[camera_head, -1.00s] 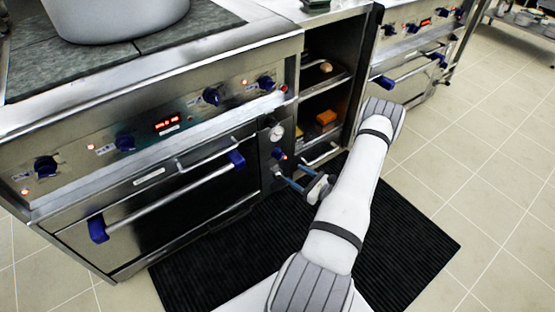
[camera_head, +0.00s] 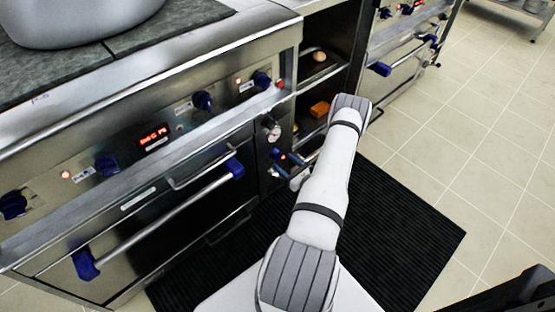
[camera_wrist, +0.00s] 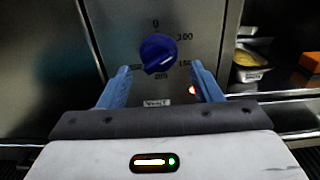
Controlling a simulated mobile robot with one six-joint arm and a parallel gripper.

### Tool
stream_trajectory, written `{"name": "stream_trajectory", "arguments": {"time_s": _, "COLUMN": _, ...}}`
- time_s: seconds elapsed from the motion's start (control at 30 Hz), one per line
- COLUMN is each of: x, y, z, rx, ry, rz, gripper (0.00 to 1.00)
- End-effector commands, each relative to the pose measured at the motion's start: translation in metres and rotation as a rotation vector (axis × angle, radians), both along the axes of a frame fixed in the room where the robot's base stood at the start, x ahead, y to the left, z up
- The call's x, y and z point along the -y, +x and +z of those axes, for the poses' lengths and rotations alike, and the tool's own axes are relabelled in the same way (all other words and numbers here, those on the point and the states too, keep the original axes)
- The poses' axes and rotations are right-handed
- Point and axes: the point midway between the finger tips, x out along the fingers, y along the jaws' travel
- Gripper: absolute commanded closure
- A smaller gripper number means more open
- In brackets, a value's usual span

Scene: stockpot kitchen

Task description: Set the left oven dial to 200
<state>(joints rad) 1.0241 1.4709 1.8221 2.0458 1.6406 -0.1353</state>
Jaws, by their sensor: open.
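A blue oven dial (camera_wrist: 158,52) is on a steel panel straight ahead in the wrist view. Printed marks ring it: 0 at the top, 100 at upper right, 150 at right, and a blurred mark below. A faint pale line shows on its lower part; I cannot tell exactly which mark it points to. My gripper (camera_wrist: 160,69) is open, with blue fingers apart on the left and right below the dial, not closed on it. In the head view my gripper (camera_head: 281,164) is at the narrow panel right of the oven door, partly hidden by my arm.
A round gauge (camera_head: 270,129) is above the gripper. The oven door handle (camera_head: 160,215) juts out to the left. An open shelf with an orange block (camera_head: 319,109) is to the right. A small lit red lamp (camera_wrist: 193,90) is by the right finger. A dark mat (camera_head: 405,225) covers the floor.

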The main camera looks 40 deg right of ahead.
Motion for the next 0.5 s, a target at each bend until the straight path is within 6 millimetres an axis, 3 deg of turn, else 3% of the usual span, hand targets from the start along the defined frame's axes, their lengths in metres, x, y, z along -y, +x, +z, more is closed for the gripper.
{"name": "stream_trajectory", "arguments": {"time_s": 0.2, "x": -0.004, "y": 0.029, "z": -0.001, "rx": 0.000, "ry": -0.001, "rz": 0.007, "gripper": 0.42}}
{"name": "stream_trajectory", "arguments": {"time_s": 0.5, "x": -0.005, "y": 0.035, "z": 0.000, "rx": 0.000, "ry": 0.001, "rz": 0.006, "gripper": 0.42}}
